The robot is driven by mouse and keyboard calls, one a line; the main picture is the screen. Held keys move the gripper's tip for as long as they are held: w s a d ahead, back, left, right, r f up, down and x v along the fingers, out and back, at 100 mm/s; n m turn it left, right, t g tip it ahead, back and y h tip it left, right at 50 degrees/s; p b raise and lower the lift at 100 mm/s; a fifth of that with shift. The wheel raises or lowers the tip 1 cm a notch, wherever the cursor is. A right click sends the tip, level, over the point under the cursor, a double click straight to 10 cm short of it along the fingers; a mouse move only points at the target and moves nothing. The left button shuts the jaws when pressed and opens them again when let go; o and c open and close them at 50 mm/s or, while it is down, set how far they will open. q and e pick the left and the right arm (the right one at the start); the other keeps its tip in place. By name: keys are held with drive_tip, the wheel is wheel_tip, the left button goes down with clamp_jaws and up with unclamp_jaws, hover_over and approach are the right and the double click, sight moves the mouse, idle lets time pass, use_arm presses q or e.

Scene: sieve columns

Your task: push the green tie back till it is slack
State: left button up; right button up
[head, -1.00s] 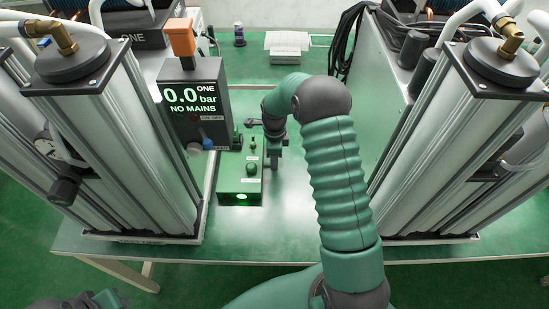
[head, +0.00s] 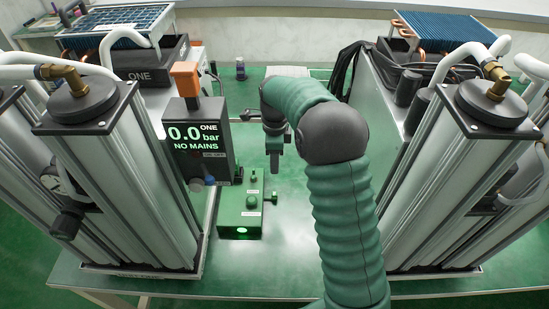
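My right gripper (head: 275,165) points down over the middle of the bench, just right of and behind a small green box (head: 240,222). Its fingers look close together, but the view is too small to tell whether they are shut or hold anything. The green box carries small green knobs on top and a lit green lamp on its front. I cannot pick out a green tie with certainty; the knobs on the box are the only small green parts I see near the gripper. My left gripper is not in view.
Tall metal columns stand left (head: 120,190) and right (head: 455,190). Bare green bench lies between the box and the right columns.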

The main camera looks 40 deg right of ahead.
sight(275, 196)
drive_tip(key=shift+r, duration=0.1)
drive_tip(key=shift+s+d+f, duration=0.15)
drive_tip(key=shift+d+f, duration=0.05)
drive_tip(key=shift+c, duration=1.1)
drive_tip(key=s+d+f+y+b, duration=0.1)
drive_tip(key=s+d+f, duration=0.1)
drive_tip(key=s+d+f+t+y+b, duration=0.1)
drive_tip(key=s+d+f, duration=0.2)
drive_tip(key=shift+s+d+f+t+y, duration=0.15)
drive_tip(key=shift+d+f+t+y, duration=0.1)
drive_tip(key=shift+d+t+y, duration=0.05)
clamp_jaws()
drive_tip(key=shift+t+y, duration=0.4)
drive_tip(key=shift+t, duration=0.2)
drive_tip(key=f, duration=0.3)
drive_tip(key=f+b, duration=0.1)
drive_tip(key=f, duration=0.3)
drive_tip(key=a+f+b, duration=0.1)
drive_tip(key=f, duration=0.2)
drive_tip(key=shift+w+f, duration=0.35)
drive_tip(key=shift+w+a, duration=0.8)
drive_tip(key=shift+w, duration=0.1)
drive_tip(key=shift+w+a+r, duration=0.1)
drive_tip(key=shift+w+a, duration=0.15)
drive_tip(key=shift+a, duration=0.3)
